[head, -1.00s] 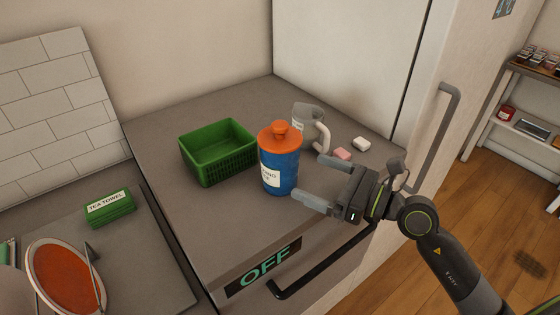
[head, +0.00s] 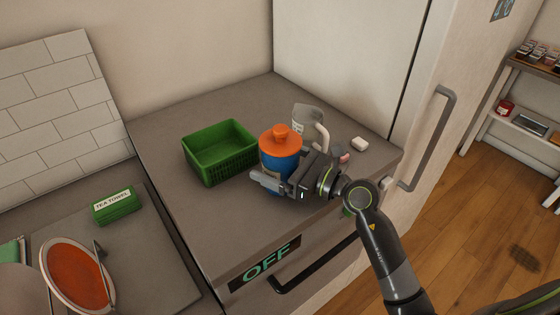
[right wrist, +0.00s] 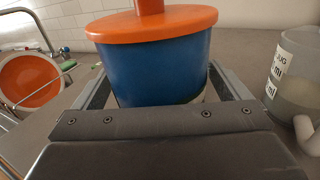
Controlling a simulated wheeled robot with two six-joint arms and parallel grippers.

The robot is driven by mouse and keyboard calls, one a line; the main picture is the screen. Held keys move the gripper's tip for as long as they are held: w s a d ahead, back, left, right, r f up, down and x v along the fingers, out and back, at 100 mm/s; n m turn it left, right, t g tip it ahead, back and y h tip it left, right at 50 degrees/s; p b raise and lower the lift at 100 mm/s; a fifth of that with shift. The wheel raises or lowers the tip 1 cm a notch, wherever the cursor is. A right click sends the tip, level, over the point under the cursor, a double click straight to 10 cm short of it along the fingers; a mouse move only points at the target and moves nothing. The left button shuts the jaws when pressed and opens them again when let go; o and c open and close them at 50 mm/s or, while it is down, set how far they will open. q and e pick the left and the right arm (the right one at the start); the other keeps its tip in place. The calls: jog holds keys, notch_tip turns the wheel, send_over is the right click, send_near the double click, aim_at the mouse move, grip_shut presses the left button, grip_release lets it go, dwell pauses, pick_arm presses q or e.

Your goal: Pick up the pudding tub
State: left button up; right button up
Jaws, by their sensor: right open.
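The pudding tub (head: 281,161) is blue with an orange lid and knob, standing upright on the grey counter, right of a green basket. In the right wrist view the tub (right wrist: 153,70) fills the middle, between the two fingers. My right gripper (head: 283,170) is open around the tub's body, below the lid. The near finger is on the tub's front side; the far finger is mostly hidden behind it. I cannot tell whether the fingers touch it. My left gripper is not in view.
The green basket (head: 220,152) stands close left of the tub. A measuring jug (head: 309,121) stands close behind it. A white block (head: 360,144) and a partly hidden pink block lie to the right. A tea towel pack (head: 115,206) and a leaning orange dish (head: 74,272) are at the left.

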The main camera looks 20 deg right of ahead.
aim_at(275, 126)
jog(key=shift+w+a, duration=0.2)
jog(key=shift+w, duration=0.05)
jog(key=shift+c, duration=0.4)
jog(key=c, duration=1.3)
notch_tip(275, 126, up, 10)
jog(key=shift+r, duration=0.1)
